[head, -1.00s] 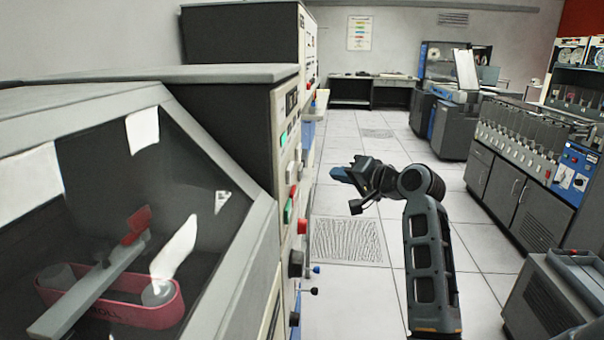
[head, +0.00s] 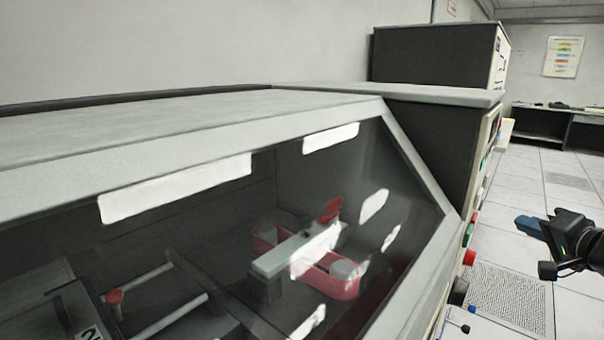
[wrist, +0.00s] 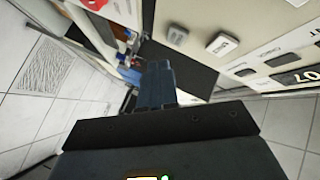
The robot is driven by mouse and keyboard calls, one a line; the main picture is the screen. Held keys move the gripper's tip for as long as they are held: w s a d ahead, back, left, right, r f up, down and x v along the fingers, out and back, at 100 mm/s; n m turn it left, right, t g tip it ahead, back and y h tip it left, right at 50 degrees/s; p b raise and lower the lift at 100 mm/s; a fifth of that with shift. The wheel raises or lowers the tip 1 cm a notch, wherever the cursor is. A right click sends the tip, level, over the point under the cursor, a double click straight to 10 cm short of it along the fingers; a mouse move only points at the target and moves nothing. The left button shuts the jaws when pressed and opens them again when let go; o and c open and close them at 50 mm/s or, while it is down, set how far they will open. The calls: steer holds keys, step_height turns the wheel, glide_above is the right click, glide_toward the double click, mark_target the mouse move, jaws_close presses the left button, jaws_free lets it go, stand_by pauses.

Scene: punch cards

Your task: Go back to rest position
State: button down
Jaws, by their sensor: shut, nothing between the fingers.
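My gripper (head: 530,226) is at the right edge of the head view, held over the tiled floor and apart from the machine. Its blue fingers are together with nothing between them. In the wrist view my gripper (wrist: 158,68) shows from behind, its fingers side by side. Most of my arm lies outside the head view.
A large machine with a glass-fronted cover (head: 230,110) fills the left and middle. Its side panel has coloured buttons, including a red one (head: 469,257), and dark knobs that jut out. A taller cabinet (head: 435,55) and a desk (head: 545,125) stand behind. Floor is open at right.

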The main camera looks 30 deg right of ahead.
steer(key=s+a+f+n+g, duration=0.1)
steer(key=s+a+f+n, duration=0.2)
steer(key=a+f, duration=0.7)
steer(key=s+a+f+n, duration=0.25)
steer(key=a+f, duration=0.45)
steer(key=a, duration=0.7)
steer(key=s+a+r+n+y, duration=0.3)
steer(key=s+a+n, duration=0.2)
steer(key=s+a, duration=0.4)
steer(key=s+a+r+n+t+y, duration=0.1)
steer(key=s+a+n, duration=0.4)
steer(key=s+a, duration=0.5)
step_height(320, 180, up, 2)
steer(key=shift+s+r+t+y, duration=0.1)
steer(key=shift+s+t+y, duration=0.2)
steer(key=shift+s+y, duration=0.5)
steer(key=shift+w+n, duration=0.1)
steer(key=shift+n, duration=0.15)
